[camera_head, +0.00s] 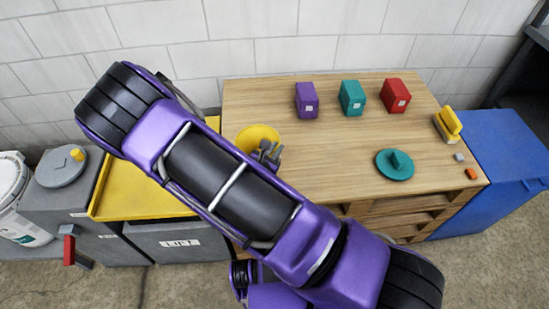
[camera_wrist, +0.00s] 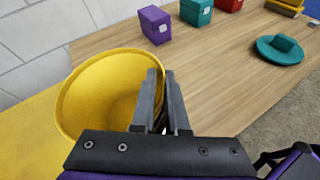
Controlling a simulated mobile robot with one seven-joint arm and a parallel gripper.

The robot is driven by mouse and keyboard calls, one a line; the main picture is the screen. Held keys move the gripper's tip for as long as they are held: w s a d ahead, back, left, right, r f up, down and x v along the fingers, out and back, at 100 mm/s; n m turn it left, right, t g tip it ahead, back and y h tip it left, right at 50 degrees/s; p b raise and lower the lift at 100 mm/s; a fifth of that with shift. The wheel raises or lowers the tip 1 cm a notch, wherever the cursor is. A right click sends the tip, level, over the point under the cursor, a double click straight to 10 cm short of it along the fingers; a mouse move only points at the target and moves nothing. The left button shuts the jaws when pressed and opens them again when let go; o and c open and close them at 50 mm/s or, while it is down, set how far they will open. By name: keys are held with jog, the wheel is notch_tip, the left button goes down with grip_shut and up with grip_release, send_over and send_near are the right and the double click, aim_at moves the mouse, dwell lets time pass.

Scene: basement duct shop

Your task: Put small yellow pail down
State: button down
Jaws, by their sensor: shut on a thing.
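The small yellow pail (camera_wrist: 82,98) is at the left in the wrist view, its open mouth toward the camera and its inside empty as far as it shows. My gripper (camera_wrist: 160,75) is shut on the pail's right rim. In the head view the pail (camera_head: 257,134) shows near the left end of the wooden bench, with my gripper (camera_head: 268,153) at its lower right. My arm covers part of the area in front of it. I cannot tell whether the pail's base touches the bench.
The wooden bench (camera_head: 335,150) holds purple (camera_head: 306,100), teal (camera_head: 352,98) and red (camera_head: 395,95) boxes at the back. A teal round lid (camera_head: 395,165) and a yellow-topped brush (camera_head: 448,124) lie at the right. A yellow surface (camera_head: 130,189) adjoins on the left. The bench middle is clear.

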jog(key=shift+f, duration=2.15)
jog(key=shift+f+b, duration=0.15)
jog(key=shift+b, duration=0.25)
jog(key=c, duration=0.9)
grip_release()
jog(key=shift+r+p, duration=0.35)
jog(key=shift+r, duration=0.05)
jog(key=v, duration=1.2)
jog(key=shift+f, duration=0.15)
